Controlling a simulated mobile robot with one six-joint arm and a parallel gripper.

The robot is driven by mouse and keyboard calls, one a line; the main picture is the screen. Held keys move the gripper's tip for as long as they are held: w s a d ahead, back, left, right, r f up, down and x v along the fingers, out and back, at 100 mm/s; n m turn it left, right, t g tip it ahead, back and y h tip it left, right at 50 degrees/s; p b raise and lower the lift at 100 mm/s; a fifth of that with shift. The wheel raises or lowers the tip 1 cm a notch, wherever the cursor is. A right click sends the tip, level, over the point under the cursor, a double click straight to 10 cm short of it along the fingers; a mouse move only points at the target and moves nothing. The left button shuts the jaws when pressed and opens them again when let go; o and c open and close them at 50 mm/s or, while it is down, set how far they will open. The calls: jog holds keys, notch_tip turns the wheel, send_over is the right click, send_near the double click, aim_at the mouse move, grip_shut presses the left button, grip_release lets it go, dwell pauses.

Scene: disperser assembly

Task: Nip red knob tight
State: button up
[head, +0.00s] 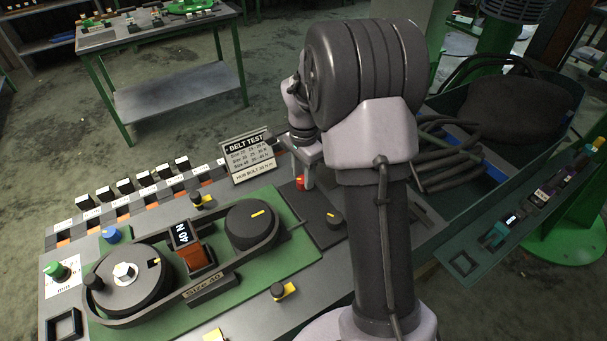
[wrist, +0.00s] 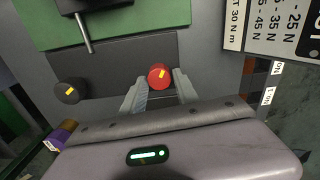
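The red knob (wrist: 159,76) with a yellow mark sits on a dark grey plate (wrist: 118,68) in the wrist view. In the head view the red knob (head: 300,183) shows small below my gripper (head: 308,172). In the wrist view my gripper (wrist: 160,88) has its two fingers on either side of the knob. The left finger is close to the knob's lower left, the right finger close to its right side. Whether the fingertips touch it cannot be told.
A black knob (head: 335,219) stands on the same plate. The belt test sign (head: 250,160) stands just left of my gripper. A belt rig with two pulleys (head: 252,224) and a digital gauge (head: 182,234) fills the left of the bench. A green bin (head: 440,226) with hoses lies right.

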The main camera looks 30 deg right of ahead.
aim_at(303, 179)
jog(key=shift+o, duration=1.1)
notch_tip(303, 179, up, 17)
jog(key=p, duration=0.6)
jog(key=shift+r, duration=0.2)
